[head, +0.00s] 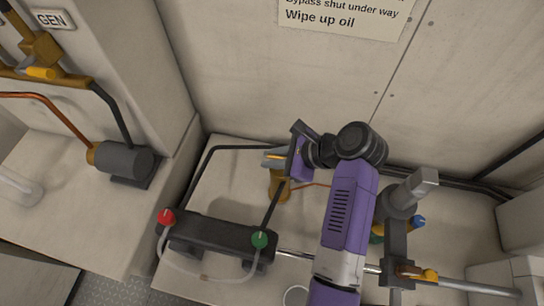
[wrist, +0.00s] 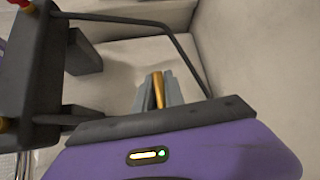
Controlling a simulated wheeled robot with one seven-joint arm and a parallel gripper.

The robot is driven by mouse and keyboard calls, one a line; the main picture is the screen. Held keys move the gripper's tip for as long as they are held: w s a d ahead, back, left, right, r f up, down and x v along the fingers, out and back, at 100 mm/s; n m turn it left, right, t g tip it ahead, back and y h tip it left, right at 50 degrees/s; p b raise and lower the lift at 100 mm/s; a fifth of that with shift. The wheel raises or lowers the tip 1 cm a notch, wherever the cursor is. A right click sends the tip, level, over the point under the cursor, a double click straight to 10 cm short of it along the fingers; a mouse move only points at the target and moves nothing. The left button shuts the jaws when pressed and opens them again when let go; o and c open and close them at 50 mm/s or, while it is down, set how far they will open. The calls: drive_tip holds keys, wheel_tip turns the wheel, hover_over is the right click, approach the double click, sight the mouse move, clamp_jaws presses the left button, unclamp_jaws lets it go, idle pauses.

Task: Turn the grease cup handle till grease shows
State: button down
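A brass fitting (head: 278,187), which looks like the grease cup, stands on the pale ledge near the middle of the head view. My gripper (head: 274,159) is at its top, with the purple arm reaching in from the lower right. In the wrist view the two grey fingers (wrist: 157,92) stand close on either side of an upright gold-coloured bar (wrist: 157,88), which looks like the cup's handle. They appear shut on it. The cup's lower body is hidden in the wrist view. I see no grease in either view.
A black manifold block with a red knob (head: 166,217) and a green knob (head: 260,239) lies to the left, with black hose and clear tubing. A grey fitting (head: 405,195) and a shaft (head: 460,287) are to the right. A wall sign (head: 345,15) hangs behind.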

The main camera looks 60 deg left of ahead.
sight(283, 157)
drive_tip(key=shift+r, duration=0.15)
drive_tip(key=shift+n+p, duration=0.4)
drive_tip(key=shift+s+d+n+g+h, duration=0.1)
drive_tip(key=shift+d+n+g+h, duration=0.05)
drive_tip(key=shift+n+g+h, duration=0.5)
drive_tip(key=c, duration=1.5)
unclamp_jaws()
drive_tip(key=shift+o, duration=0.2)
drive_tip(key=shift+b+v, duration=0.3)
drive_tip(key=shift+v, duration=3.55)
